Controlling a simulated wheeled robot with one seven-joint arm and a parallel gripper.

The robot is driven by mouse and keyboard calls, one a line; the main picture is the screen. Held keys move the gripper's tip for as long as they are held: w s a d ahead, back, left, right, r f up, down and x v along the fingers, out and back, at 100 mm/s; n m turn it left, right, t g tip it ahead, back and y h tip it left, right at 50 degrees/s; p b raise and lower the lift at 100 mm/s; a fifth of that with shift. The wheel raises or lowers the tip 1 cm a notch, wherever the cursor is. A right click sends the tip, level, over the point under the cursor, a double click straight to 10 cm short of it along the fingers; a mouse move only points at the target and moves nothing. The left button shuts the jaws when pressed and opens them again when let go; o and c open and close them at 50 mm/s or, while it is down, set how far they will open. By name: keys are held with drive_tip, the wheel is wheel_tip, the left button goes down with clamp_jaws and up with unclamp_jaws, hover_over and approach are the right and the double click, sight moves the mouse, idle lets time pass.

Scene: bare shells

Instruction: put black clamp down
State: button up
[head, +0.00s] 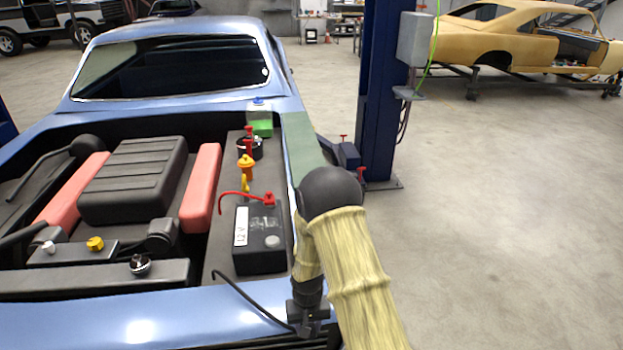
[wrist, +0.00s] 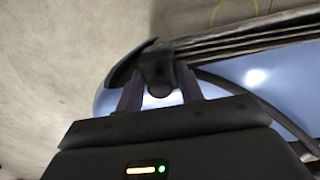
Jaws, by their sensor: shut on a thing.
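My gripper (head: 308,312) is low at the car's front right corner, over the edge of the blue body. In the wrist view its two fingers (wrist: 160,92) are closed on the black clamp (wrist: 157,72), with a black cable (wrist: 222,82) running off to the right. In the head view the cable (head: 250,308) curves over the front edge to my gripper; the clamp itself is hard to make out there. The black 12 V battery (head: 258,240) stands in the engine bay, left of my arm. A red clamp (head: 268,199) with a red cable is at its rear.
The blue car (head: 150,325) has an open engine bay with a dark engine cover (head: 135,180) and red covers (head: 202,188). A blue lift post (head: 385,90) rises behind my arm. The floor at right is clear.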

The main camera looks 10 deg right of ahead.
drive_tip(key=s+d+f, duration=0.1)
drive_tip(key=d+f, duration=0.2)
drive_tip(key=f, duration=0.5)
drive_tip(key=s+d+f, duration=0.2)
drive_tip(key=d+f, duration=0.1)
drive_tip(key=f, duration=0.5)
drive_tip(key=shift+d+f, duration=0.25)
drive_tip(key=shift+f, duration=0.05)
drive_tip(key=shift+d, duration=0.1)
